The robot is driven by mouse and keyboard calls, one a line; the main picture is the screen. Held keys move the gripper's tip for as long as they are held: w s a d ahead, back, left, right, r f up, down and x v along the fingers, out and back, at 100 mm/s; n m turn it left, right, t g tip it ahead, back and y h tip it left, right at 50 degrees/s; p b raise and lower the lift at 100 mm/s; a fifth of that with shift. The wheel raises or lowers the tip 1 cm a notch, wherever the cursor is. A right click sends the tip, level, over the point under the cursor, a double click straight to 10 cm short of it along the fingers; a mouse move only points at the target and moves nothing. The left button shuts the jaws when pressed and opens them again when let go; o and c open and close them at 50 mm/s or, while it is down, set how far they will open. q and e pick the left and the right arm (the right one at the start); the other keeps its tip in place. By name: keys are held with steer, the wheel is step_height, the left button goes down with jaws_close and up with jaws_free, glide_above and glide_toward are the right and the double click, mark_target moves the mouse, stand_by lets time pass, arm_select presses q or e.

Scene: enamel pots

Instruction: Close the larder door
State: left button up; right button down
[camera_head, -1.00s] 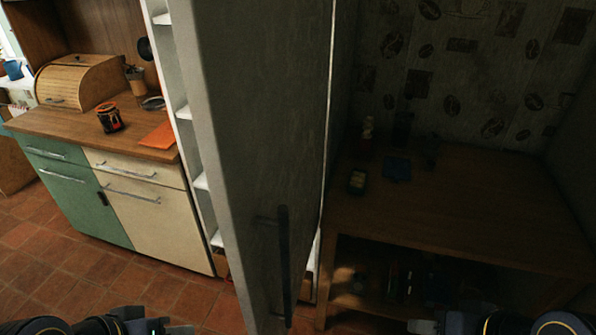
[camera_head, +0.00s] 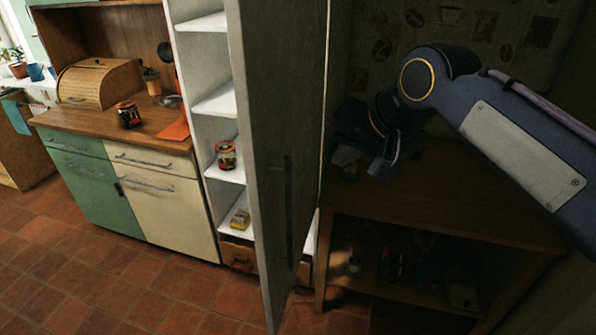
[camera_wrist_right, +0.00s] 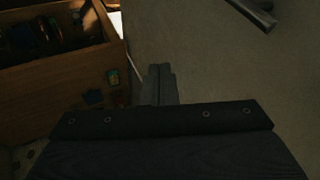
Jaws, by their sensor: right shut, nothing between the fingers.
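The larder door (camera_head: 285,110) is a tall grey panel that stands open, seen at a steep angle in the head view. Its dark bar handle (camera_head: 289,205) is on the face turned toward the right. Left of the door, the white larder shelves (camera_head: 212,105) show. My left gripper is out of view.
A wooden table (camera_head: 470,210) with small items stands at the right, under my right arm. A jar (camera_head: 226,155) and a yellow packet (camera_head: 240,219) are on the larder shelves. A green and cream cabinet (camera_head: 150,190) stands at the left. The tiled floor (camera_head: 130,285) in front is clear.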

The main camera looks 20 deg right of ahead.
steer(key=w+a+f+p, duration=0.1)
steer(key=w+a+f, duration=0.4)
steer(key=w+f, duration=0.2)
steer(key=shift+w+a+f, duration=0.15)
steer(key=shift+w+f, duration=0.25)
